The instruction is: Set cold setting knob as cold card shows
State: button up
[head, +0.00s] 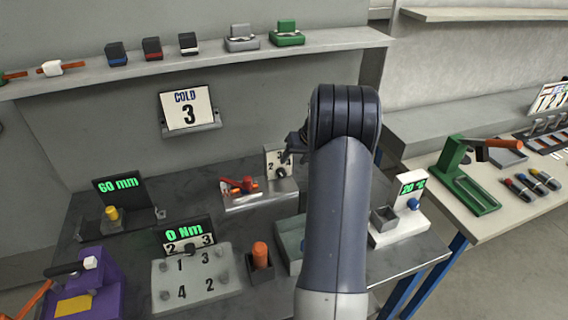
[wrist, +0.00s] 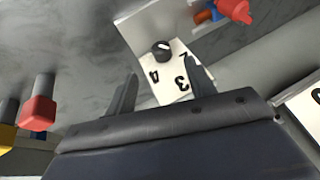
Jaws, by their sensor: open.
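The cold card (head: 186,106) stands on a small wall ledge and reads "COLD 3". A black round knob (head: 282,172) sits on a white numbered dial plate (head: 272,158) on the bench, partly hidden by my arm in the head view. In the wrist view the knob (wrist: 162,50) shows on its white plate (wrist: 168,88), with 2, 3 and 4 readable. I cannot tell which number the knob points at. My gripper (wrist: 162,90) is open and empty. Its fingers lie apart, with the knob beyond them and between their lines, not touching it.
A red-handled fixture (head: 240,187) stands just left of the dial. A torque box (head: 195,274), an orange-topped peg (head: 260,256) and a white temperature unit (head: 402,215) stand nearby on the bench. A shelf (head: 210,52) with several small blocks runs above the card.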

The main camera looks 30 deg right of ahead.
aim_at(283, 172)
jog(key=shift+n+h, duration=0.3)
jog(key=shift+h, duration=0.3)
jog(key=p+x, duration=0.1)
jog(key=x, duration=0.5)
jog(key=a+p+x, duration=0.1)
jog(key=x, duration=0.2)
jog(key=shift+w+f+p, duration=0.1)
jog(key=shift+w+p, duration=0.2)
jog(key=shift+w, duration=0.05)
